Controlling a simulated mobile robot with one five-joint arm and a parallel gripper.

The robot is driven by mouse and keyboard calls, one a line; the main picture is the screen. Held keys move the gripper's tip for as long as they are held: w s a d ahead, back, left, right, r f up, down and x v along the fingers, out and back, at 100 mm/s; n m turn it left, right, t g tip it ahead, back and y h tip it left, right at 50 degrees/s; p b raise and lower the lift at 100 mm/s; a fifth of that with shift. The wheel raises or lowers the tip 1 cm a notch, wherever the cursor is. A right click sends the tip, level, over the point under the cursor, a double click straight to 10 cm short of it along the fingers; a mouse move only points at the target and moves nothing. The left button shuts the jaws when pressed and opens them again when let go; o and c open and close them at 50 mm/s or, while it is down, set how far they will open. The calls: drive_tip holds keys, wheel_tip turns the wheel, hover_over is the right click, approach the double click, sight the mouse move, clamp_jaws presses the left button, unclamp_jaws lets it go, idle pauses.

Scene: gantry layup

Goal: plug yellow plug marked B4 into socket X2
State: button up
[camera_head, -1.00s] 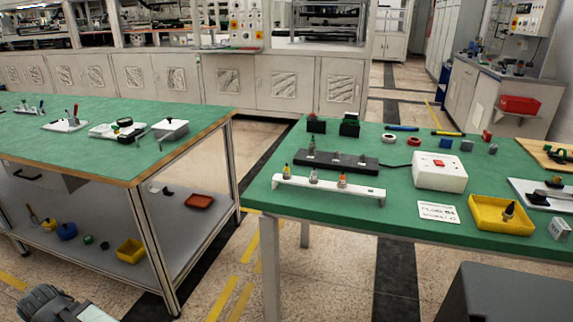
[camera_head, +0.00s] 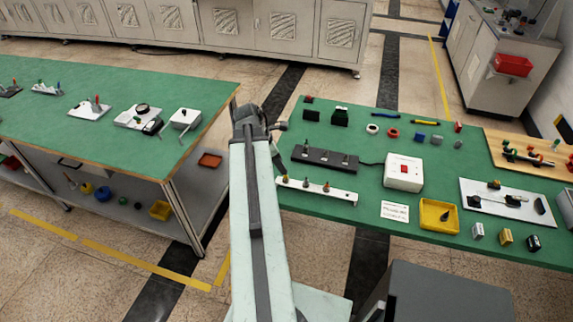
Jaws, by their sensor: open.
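A white rack (camera_head: 340,195) at the left front of the right-hand green table holds small upright plugs. The left one (camera_head: 285,178) looks yellowish, the middle one pale and the right one orange. Their markings are too small to read, so I cannot tell which is B4. Behind the rack lies a black socket strip (camera_head: 314,156) with several small fittings on top; I cannot tell which is X2. My gripper (camera_head: 262,120) is open and empty, in the gap between the two tables, left of the strip and rack and apart from both.
A white box with a red switch (camera_head: 404,172) is cabled to the strip. A printed card (camera_head: 394,211), a yellow tray (camera_head: 424,221) and small blocks (camera_head: 505,237) lie to the right. Black blocks (camera_head: 340,116) stand behind the strip. The left table (camera_head: 70,135) holds other fixtures.

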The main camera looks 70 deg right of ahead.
sight(286, 179)
drive_tip(key=b+x, duration=0.2)
drive_tip(key=shift+w+f, duration=0.1)
drive_tip(key=shift+f, duration=0.25)
drive_tip(key=shift+d+f+b, duration=0.1)
drive_tip(key=shift+f+b, duration=0.2)
drive_tip(key=shift+b, duration=0.25)
drive_tip(key=shift+r, duration=0.15)
drive_tip(key=b+x, duration=0.4)
drive_tip(key=x, duration=0.1)
drive_tip(key=shift+w+d+f+b, duration=0.2)
drive_tip(key=shift+b, duration=0.2)
drive_tip(key=shift+r, duration=0.2)
clamp_jaws()
